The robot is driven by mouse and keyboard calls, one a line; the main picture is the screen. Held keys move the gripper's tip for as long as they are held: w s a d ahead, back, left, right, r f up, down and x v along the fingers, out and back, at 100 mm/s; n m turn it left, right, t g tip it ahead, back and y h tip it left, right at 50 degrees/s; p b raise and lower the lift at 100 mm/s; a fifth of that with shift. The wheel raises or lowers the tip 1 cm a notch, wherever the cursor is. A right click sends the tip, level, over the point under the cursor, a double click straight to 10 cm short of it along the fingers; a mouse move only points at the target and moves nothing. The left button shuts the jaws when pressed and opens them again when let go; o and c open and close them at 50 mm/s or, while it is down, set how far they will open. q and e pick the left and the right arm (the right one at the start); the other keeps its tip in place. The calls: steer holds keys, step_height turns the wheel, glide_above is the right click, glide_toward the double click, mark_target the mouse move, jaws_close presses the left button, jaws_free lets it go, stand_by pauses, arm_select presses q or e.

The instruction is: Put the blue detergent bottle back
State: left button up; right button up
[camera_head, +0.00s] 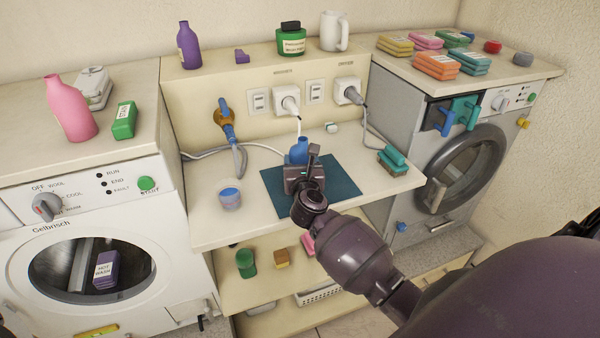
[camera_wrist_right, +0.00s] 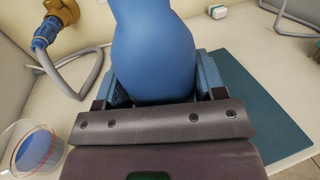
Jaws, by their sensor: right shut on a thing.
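The blue detergent bottle (camera_head: 299,149) stands upright at the teal mat (camera_head: 345,184) on the middle counter, mostly hidden behind my right gripper (camera_head: 303,178) in the head view. In the right wrist view the blue bottle (camera_wrist_right: 152,45) fills the upper middle, between the fingers of my right gripper (camera_wrist_right: 155,88), which is shut on it. The teal mat (camera_wrist_right: 250,95) shows to the right of the bottle there. I cannot tell whether the bottle's base touches the mat. My left gripper is not in view.
A cup with blue contents (camera_head: 230,196) stands left of the mat; green-teal sponges (camera_head: 393,160) lie right. The upper shelf holds a purple bottle (camera_head: 188,47), a green jar (camera_head: 290,40) and a white mug (camera_head: 334,32). A pink bottle (camera_head: 70,110) stands on the left washer. Hoses and cords run behind.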

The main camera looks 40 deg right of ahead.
steer(key=shift+f+b, duration=0.5)
steer(key=shift+f, duration=1.15)
steer(key=o, duration=1.1)
steer(key=shift+c, duration=0.2)
steer(key=shift+r, duration=0.1)
